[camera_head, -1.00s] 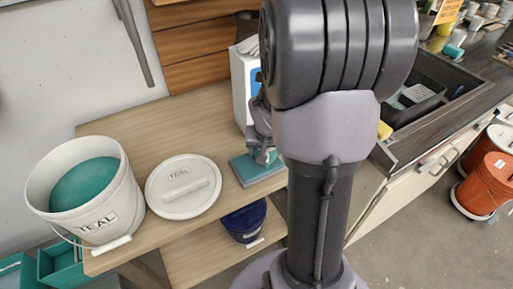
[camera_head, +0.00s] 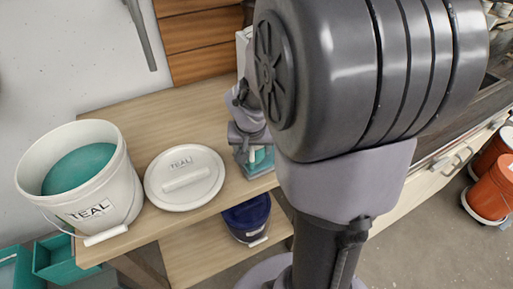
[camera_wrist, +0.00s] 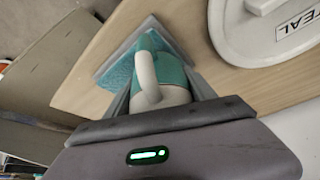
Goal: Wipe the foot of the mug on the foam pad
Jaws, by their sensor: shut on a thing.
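My gripper (camera_wrist: 160,100) is shut on a mug (camera_wrist: 168,70) with a white body and handle and a teal-glazed end. The glazed end points away from my gripper, at the foam pad. The foam pad (camera_wrist: 118,77) is teal and lies in a grey holder on the wooden bench; the mug covers part of it. In the head view my gripper (camera_head: 250,138) is low over the pad (camera_head: 257,172), near the bench's front edge, and mostly hides the mug. I cannot tell whether the mug's foot touches the foam.
A white bucket of teal glaze (camera_head: 88,185) stands at the bench's left end, with its white lid (camera_head: 185,180) lying beside it. A dark blue bucket (camera_head: 247,218) sits on the lower shelf. My arm blocks much of the right side. Bare bench lies behind the lid.

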